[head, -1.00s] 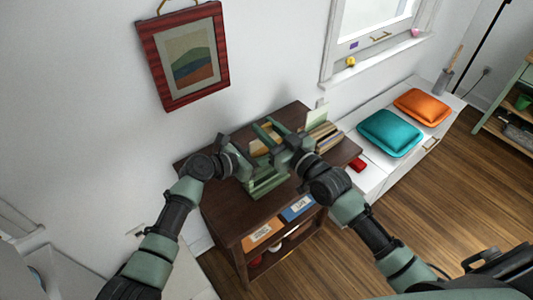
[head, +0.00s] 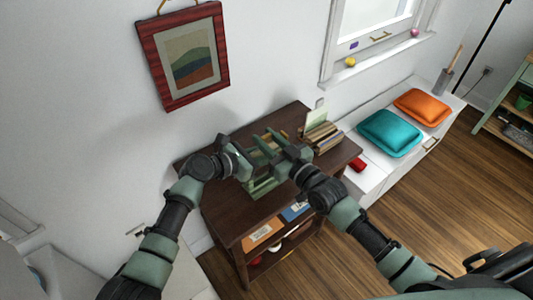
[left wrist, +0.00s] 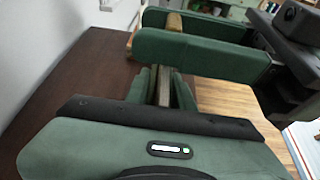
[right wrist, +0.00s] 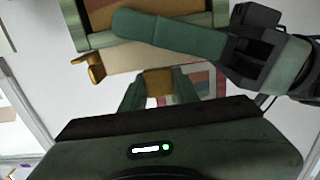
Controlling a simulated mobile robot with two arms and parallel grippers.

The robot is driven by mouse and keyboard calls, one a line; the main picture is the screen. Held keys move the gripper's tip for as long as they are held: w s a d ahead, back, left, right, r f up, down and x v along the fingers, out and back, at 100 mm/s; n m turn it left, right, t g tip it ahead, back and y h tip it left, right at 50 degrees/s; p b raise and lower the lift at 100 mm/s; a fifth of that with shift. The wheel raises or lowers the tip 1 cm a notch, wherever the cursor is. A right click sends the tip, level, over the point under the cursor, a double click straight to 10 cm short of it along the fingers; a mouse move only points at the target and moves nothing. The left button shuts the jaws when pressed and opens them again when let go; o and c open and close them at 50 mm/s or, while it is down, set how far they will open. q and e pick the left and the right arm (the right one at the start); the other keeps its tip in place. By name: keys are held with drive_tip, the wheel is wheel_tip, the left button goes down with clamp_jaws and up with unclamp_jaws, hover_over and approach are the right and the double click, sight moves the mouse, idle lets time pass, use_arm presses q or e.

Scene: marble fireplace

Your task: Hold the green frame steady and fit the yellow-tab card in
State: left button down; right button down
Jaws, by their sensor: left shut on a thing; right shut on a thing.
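The green frame (head: 263,187) stands on the dark wooden cabinet, partly hidden by both grippers. In the right wrist view its green edge (right wrist: 98,39) shows at the top. My left gripper (head: 246,166) is shut on a part of the frame; its fingers close on a thin tan and green edge in the left wrist view. The beige card (right wrist: 135,60) with its yellow tab (right wrist: 94,70) lies just in front of the frame in the right wrist view. My right gripper (head: 276,141) is shut on the card. Whether the card sits inside the frame cannot be told.
The cabinet top (head: 225,205) is clear at the left front. A row of books or folders (head: 323,137) with a pale card (head: 317,117) stands to the right. A white bench with a teal cushion (head: 389,132) is beyond. A red-framed picture (head: 187,55) hangs above.

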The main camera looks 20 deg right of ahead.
use_arm(q)
drive_tip(key=shift+s+f, duration=0.1)
drive_tip(key=shift+f, duration=0.05)
use_arm(e)
drive_tip(key=shift+f, duration=1.35)
drive_tip(key=c, duration=1)
unclamp_jaws()
drive_tip(key=shift+o, duration=0.2)
drive_tip(key=shift+s+f, duration=0.1)
drive_tip(key=shift+s, duration=0.05)
drive_tip(key=shift+o, duration=0.6)
drive_tip(key=shift+a+f, duration=0.1)
drive_tip(key=shift+f, duration=0.05)
drive_tip(key=shift+o, duration=0.4)
drive_tip(key=shift+a+r, duration=0.1)
drive_tip(key=shift+r, duration=0.9)
drive_tip(key=shift+d+r, duration=0.2)
drive_tip(key=shift+r, duration=2.15)
